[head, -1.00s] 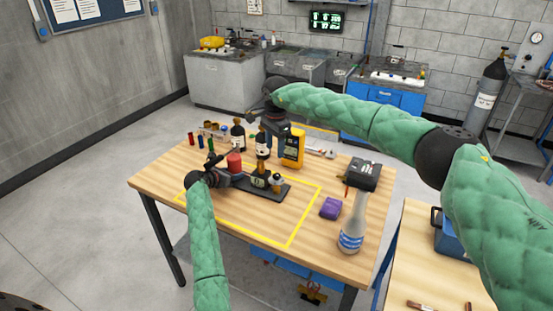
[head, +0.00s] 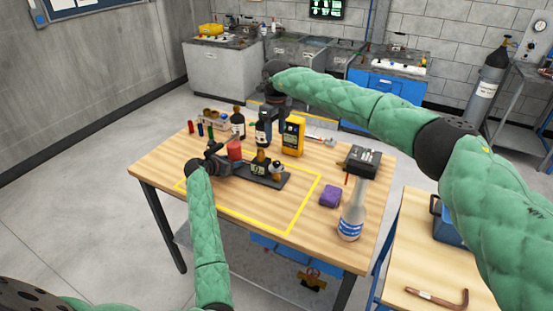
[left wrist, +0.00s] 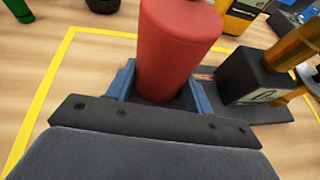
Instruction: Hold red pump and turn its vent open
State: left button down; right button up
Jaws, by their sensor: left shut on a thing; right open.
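The red pump (head: 234,151) stands on a dark base plate inside the yellow outline on the table; it shows as a red cylinder in the left wrist view (left wrist: 172,50). My left gripper (head: 216,162) is shut around the lower part of the red cylinder, with blue finger pads on both sides. To the right on the same plate are a dark block (left wrist: 255,78) and brass fittings (left wrist: 295,48); I cannot tell which part is the vent. My right gripper (head: 268,106) is open behind and above the plate, apart from the pump; its fingertips are hard to make out.
Dark bottles (head: 238,124) and a yellow meter (head: 293,136) stand behind the pump. The table's front area within the yellow outline (head: 300,222) is clear.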

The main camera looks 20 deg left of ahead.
aim_at(277, 162)
jog(key=f+m, duration=1.2)
jog(key=m, duration=0.1)
jog(key=shift+w+d, duration=0.1)
jog(key=shift+d, duration=0.1)
dwell(0.7)
jog(key=c, duration=1)
